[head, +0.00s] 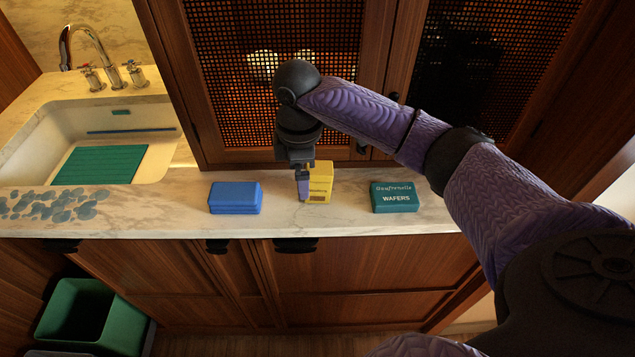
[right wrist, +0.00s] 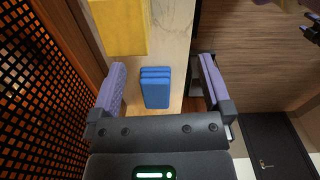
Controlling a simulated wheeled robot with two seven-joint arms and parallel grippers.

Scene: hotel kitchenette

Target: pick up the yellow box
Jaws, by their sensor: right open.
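The yellow box (head: 320,182) stands on the marble counter near the cabinet front, with dark markings on its front. In the right wrist view, the yellow box (right wrist: 118,27) is at the top left, partly cut off by the frame edge. My right gripper (head: 303,190) is low over the counter at the left side of the yellow box, overlapping its edge in the head view. In the right wrist view, its two purple fingers (right wrist: 161,66) are apart with nothing held between them. I cannot tell whether a finger touches the box. My left gripper is not recognisable in either view.
A blue box (head: 235,198) lies left of the gripper; it also shows in the wrist view (right wrist: 155,88). A teal wafers box (head: 395,197) lies to the right. Lattice-front cabinets (head: 250,60) rise behind. A sink (head: 40,140) is at left. The counter between the boxes is clear.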

